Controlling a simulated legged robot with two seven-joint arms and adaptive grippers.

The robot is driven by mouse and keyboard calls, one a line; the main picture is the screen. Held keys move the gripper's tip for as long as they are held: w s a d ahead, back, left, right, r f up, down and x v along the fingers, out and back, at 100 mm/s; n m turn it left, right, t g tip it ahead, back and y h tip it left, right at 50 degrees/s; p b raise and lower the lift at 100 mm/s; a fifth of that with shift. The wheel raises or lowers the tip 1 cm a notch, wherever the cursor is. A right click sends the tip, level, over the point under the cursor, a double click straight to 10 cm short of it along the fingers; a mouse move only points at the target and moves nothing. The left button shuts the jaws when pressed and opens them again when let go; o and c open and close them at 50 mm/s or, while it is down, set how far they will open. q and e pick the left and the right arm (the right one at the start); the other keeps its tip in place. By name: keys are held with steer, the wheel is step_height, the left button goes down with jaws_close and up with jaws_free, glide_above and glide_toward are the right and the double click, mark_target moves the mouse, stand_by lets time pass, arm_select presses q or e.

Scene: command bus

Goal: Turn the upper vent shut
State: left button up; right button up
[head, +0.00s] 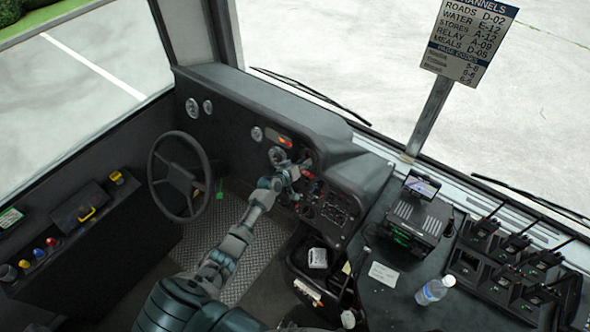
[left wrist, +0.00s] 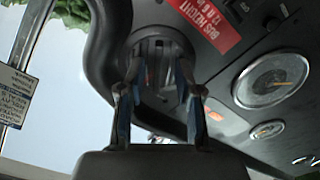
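A round dark vent with slats (left wrist: 160,62) sits in the dashboard, straight ahead of my left gripper in the left wrist view. In the head view a round grey vent face (head: 277,155) shows just beyond the gripper, partly hidden by it. My left gripper (head: 291,172) reaches the dashboard right of the steering wheel. Its two fingers (left wrist: 160,88) stand apart, one on each side of the vent's middle, with nothing clearly held. I cannot tell whether the fingertips touch the slats. My right gripper is out of view.
The steering wheel (head: 181,177) is left of my arm. A red label (left wrist: 206,22) and a round gauge (left wrist: 273,80) are near the vent. A switch panel (head: 332,210) lies below right. A console with a printer-like box (head: 412,222) and a bottle (head: 434,290) stands right.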

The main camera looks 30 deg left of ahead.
arm_select(q)
steer(key=v, duration=1)
steer(key=shift+s, duration=0.4)
steer(key=s+d+f+m+g+y+b, duration=0.15)
steer(key=s+f, duration=0.35)
steer(key=f, duration=0.6)
steer(key=s+f+g, duration=0.2)
steer(key=s+f, duration=0.4)
steer(key=f, duration=0.5)
steer(key=s+d+f+m+g+y+b, duration=0.15)
steer(key=s+f, duration=0.35)
steer(key=f, duration=0.6)
steer(key=s+d+f+m+g, duration=0.1)
steer(key=s+d+f+g, duration=0.1)
steer(key=s+f, duration=0.5)
steer(key=s+d+f+m+g+b, duration=0.1)
steer(key=s+f, duration=0.6)
steer(key=s, duration=1.1)
steer(key=s+d+f+m+g, duration=0.3)
steer(key=s+f, duration=0.4)
steer(key=s, duration=0.6)
steer(key=shift+d+g+h+b, duration=0.4)
steer(key=shift+d+g, duration=0.4)
